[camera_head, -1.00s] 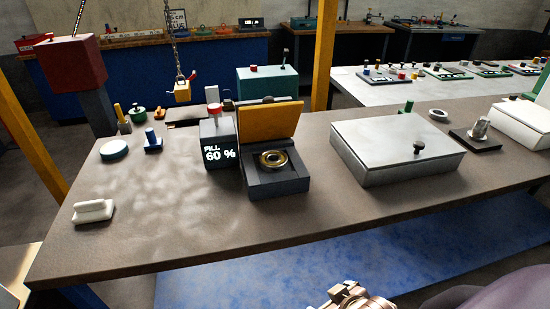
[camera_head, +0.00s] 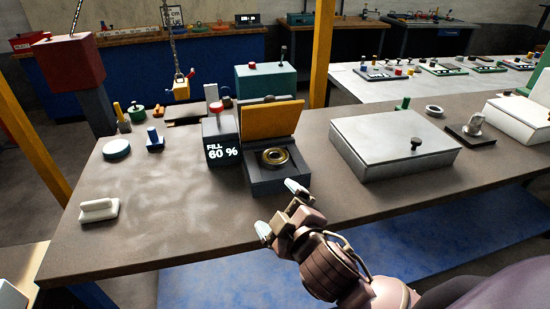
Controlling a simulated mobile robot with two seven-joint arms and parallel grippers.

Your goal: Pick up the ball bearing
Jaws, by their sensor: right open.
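The ball bearing (camera_head: 273,156) is a brass-coloured ring with a dark centre. My left gripper is not in view.
A dark box reading "FILL 60 %" (camera_head: 222,151) stands directly left of the bearing's box. A large light grey lidded case (camera_head: 380,147) stands to the right. A white handled block (camera_head: 99,209) lies at the left. The table (camera_head: 175,220) is clear at front left.

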